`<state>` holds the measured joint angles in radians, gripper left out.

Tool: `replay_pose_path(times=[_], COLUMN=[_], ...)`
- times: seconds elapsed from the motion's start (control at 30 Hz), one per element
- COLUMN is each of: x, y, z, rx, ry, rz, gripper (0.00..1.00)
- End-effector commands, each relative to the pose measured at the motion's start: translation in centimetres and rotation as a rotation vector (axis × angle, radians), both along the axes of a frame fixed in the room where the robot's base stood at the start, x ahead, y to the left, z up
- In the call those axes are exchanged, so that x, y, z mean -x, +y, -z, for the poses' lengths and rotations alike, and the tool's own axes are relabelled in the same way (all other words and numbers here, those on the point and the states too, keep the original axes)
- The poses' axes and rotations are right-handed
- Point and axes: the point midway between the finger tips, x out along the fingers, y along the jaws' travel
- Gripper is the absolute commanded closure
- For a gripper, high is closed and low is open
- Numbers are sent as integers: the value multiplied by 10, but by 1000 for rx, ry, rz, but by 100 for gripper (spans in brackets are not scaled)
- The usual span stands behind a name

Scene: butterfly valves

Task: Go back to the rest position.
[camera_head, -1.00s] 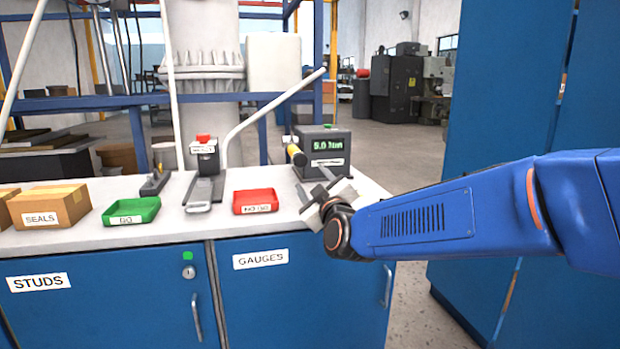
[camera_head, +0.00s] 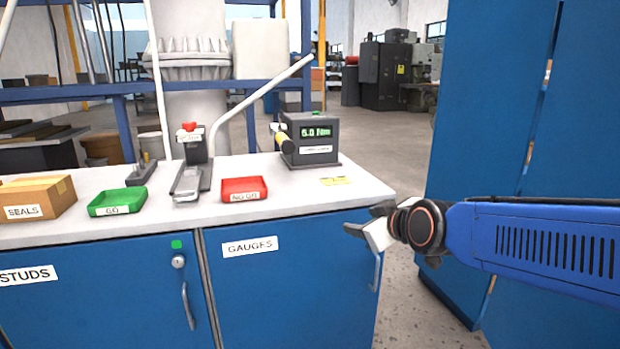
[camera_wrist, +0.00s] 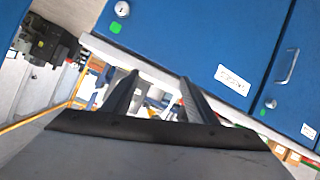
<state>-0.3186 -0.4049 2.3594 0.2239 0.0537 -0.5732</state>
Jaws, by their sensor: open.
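My gripper (camera_head: 358,220) is at the right in the head view, in front of the bench's right end and apart from the benchtop. In the wrist view its two dark fingers (camera_wrist: 155,95) stand apart with nothing between them. My blue arm reaches in from the right edge. The far side of the gripper is hidden in the head view.
The white benchtop (camera_head: 300,185) holds a green GO tray (camera_head: 118,202), a red NO GO tray (camera_head: 244,190), a SEALS box (camera_head: 35,198) and a dark tester with a green display (camera_head: 310,140). A tall blue cabinet (camera_head: 495,120) stands at right. Floor shows between bench and cabinet.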

Motion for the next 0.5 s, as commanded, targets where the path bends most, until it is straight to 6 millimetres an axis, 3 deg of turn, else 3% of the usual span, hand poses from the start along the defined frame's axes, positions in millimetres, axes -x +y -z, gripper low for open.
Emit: replay_pose_path(times=[0.03,0.3,0.5], x=[18,132,217], y=[-18,-100,-144], z=[9,75,115], rx=[-10,-73,-107], ry=[56,418,636], rz=[29,246,441], gripper=[47,47,47])
